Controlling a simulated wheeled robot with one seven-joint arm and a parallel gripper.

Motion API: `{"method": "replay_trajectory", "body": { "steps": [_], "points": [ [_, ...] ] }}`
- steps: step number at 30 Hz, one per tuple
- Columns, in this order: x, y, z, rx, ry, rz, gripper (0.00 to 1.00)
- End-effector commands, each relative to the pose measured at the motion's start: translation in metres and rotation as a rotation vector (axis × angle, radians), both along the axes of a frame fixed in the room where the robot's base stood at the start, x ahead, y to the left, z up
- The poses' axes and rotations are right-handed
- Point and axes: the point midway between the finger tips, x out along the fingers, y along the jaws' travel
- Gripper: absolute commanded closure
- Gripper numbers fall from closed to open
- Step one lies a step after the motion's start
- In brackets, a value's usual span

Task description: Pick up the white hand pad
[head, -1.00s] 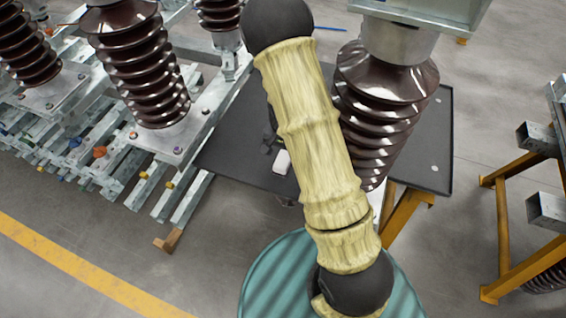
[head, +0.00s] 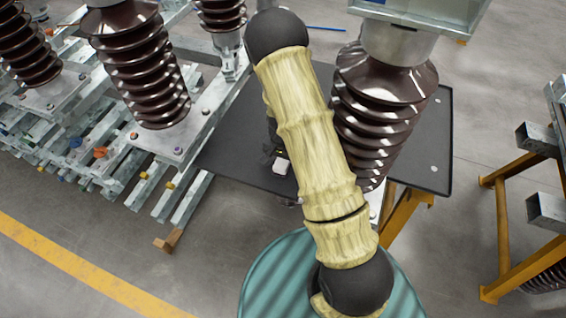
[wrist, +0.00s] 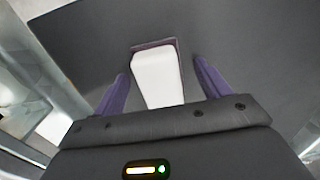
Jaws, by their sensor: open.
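The white hand pad (wrist: 156,78) lies on the dark tabletop (wrist: 240,50), with a thin dark purplish edge at its far end. In the wrist view it sits between the two purple fingers of my gripper (wrist: 160,68). The fingers are open, with a gap on both sides of the pad. In the head view the pad (head: 281,166) is a small white patch at the left of my arm, near the table's front. My gripper is mostly hidden behind my arm there.
More insulators on metal frames (head: 145,85) stand at the left. A yellow-legged stand (head: 505,240) is at the right.

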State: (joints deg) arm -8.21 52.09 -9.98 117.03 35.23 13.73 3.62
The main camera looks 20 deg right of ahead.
Motion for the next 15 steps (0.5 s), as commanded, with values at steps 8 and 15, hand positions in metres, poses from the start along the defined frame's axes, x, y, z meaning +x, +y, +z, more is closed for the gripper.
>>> {"method": "replay_trajectory", "body": {
  "steps": [8,15],
  "points": [
    [-0.0001,-0.0001,0.0003,0.0,0.0,0.0,0.25],
    [-0.0001,0.0,0.0004,0.0,0.0,0.0,0.58]
  ]
}}
